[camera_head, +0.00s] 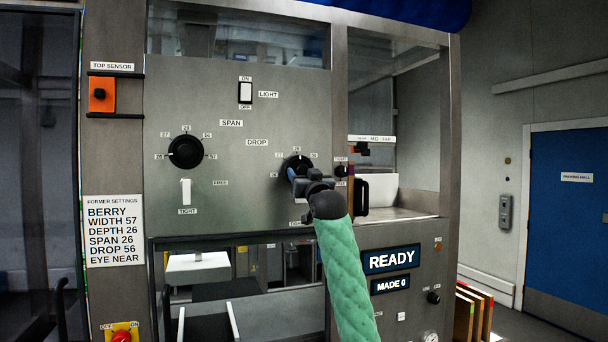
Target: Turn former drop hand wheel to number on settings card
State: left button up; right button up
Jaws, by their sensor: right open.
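The drop hand wheel (298,160) is a black round knob on the grey machine panel, right of the "DROP" label (257,142). Small number labels ring it, with 56 (314,155) at its upper right; where the wheel points is too small to tell. My right gripper (294,176) is open at the wheel's lower front and covers part of it. I cannot tell whether its fingers touch the wheel. The former settings card (114,230) at left reads BERRY, WIDTH 57, DEPTH 26, SPAN 26, DROP 56, EYE NEAR. My left gripper is not in view.
The span hand wheel (186,151) sits left on the same panel, above a white lever (186,191). A light switch (245,92) is above. A black handle (362,195) is close right of my arm. The "READY" display (391,259) is at lower right.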

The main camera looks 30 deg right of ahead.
jog(key=c, duration=1)
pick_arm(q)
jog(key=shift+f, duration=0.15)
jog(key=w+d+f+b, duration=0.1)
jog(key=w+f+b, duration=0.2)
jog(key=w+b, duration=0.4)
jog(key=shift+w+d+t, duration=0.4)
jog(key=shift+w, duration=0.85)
pick_arm(e)
jog(key=shift+w+a+r+m+g+h, duration=0.1)
jog(key=shift+m+g+h, duration=0.75)
jog(key=shift+m, duration=1.5)
jog(key=shift+s+a+f+m+g+h, duration=0.1)
jog(key=shift+m+g+h, duration=0.75)
jog(key=shift+m, duration=1.45)
jog(key=shift+w+a+r+m+g+h, duration=0.1)
jog(key=shift+m+g+h, duration=0.3)
jog(key=shift+m+h, duration=1.4)
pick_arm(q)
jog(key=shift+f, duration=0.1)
pick_arm(e)
jog(key=shift+m+y, duration=0.55)
jog(key=shift+y, duration=0.05)
